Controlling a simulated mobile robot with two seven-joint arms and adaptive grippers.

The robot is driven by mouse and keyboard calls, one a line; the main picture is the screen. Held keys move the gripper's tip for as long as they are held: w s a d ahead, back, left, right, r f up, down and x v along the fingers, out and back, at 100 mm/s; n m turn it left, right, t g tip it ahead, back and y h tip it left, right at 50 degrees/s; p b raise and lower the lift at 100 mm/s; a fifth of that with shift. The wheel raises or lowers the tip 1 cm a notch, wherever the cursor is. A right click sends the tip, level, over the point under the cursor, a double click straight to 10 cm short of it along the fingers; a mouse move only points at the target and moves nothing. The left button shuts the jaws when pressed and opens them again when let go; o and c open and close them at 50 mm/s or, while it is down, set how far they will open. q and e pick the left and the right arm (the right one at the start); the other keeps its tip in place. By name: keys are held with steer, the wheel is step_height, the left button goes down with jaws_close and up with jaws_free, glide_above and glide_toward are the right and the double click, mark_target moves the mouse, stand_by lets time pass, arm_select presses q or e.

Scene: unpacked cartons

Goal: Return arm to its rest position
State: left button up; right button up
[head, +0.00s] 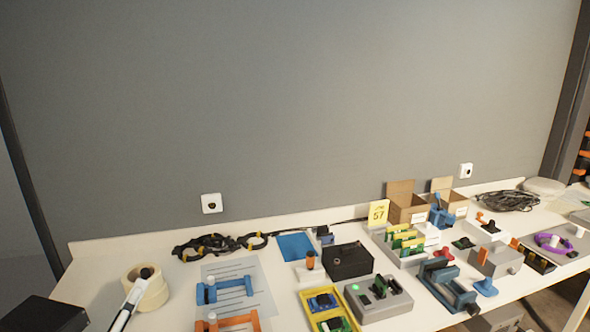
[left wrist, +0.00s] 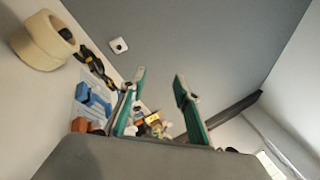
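My left gripper (left wrist: 160,82) shows in the left wrist view with its two green-edged fingers spread apart. Nothing is held between them; the grey wall and small items on the bench show past the gap. In the head view I cannot make out the left gripper's fingers clearly; a dark block shape sits at the lower left corner. My right gripper does not show in either view.
The white workbench (head: 95,285) runs along a grey wall. On it are a tape roll (head: 150,290), blue clamp (head: 225,290), black box (head: 348,261), yellow tray (head: 330,304), grey button box (head: 379,300) and cardboard boxes (head: 407,208). The bench's back left is clear.

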arm_select(q)
steer(key=s+a+f+n+g+y, duration=0.5)
steer(key=s+a+f+n+y, duration=0.35)
steer(key=n, duration=0.55)
steer(key=s+d+f+n+g, duration=0.25)
steer(key=s+f+g, duration=0.2)
steer(key=f, duration=0.25)
steer(key=s+d+f+n+g, duration=0.1)
steer(key=s+f+n+g, duration=0.25)
steer(key=s+f, duration=0.25)
steer(key=d+f+n+t+h, duration=0.2)
steer(key=d+f+h, duration=0.6)
steer(key=d+f, duration=0.6)
steer(key=shift+w+d+f+t, duration=0.15)
steer(key=shift+w+d+t, duration=0.25)
steer(key=shift+d, duration=1)
steer(key=shift+h, duration=0.25)
